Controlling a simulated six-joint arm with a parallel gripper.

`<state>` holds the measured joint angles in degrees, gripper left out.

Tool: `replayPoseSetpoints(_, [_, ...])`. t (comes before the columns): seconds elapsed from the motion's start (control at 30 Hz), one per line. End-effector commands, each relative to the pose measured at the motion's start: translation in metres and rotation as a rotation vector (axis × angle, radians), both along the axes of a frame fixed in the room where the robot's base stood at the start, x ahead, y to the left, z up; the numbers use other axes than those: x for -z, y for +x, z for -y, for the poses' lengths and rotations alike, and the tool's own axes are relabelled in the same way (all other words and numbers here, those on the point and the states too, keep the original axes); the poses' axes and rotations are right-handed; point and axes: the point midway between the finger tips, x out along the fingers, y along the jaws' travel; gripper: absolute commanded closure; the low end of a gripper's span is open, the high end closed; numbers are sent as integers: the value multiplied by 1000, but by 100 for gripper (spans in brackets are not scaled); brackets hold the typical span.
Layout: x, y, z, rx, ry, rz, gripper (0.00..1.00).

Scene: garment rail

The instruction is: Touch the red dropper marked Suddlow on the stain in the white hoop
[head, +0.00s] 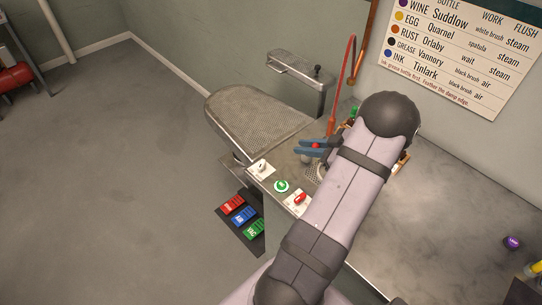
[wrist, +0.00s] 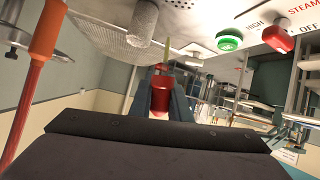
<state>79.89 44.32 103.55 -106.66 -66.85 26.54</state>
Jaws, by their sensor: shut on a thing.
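My gripper (head: 311,148) has blue fingers and is shut on a red dropper (wrist: 160,98), which also shows as a small red spot between the fingers in the head view (head: 316,146). In the wrist view the dropper has a pale yellowish tip (wrist: 167,48) pointing away from the gripper, toward the top of the picture. No marking can be read on it. The gripper is over the work counter, right of the perforated ironing board (head: 255,112). I cannot make out the white hoop or the stain in either view.
A red upright wand with a hose (head: 333,118) stands just beyond the gripper; its handle is near in the wrist view (wrist: 45,30). A green button (head: 281,186) and red switch (head: 300,198) are on the counter's front. Foot pedals (head: 243,214) lie below. A stain chart (head: 460,50) hangs behind.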

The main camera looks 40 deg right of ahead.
Motion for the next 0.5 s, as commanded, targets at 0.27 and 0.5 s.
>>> replayPoseSetpoints(0.27, [-13, -37, 40, 84, -19, -9, 100])
replayPoseSetpoints(0.5, [-15, -42, 46, 94, -22, -11, 100])
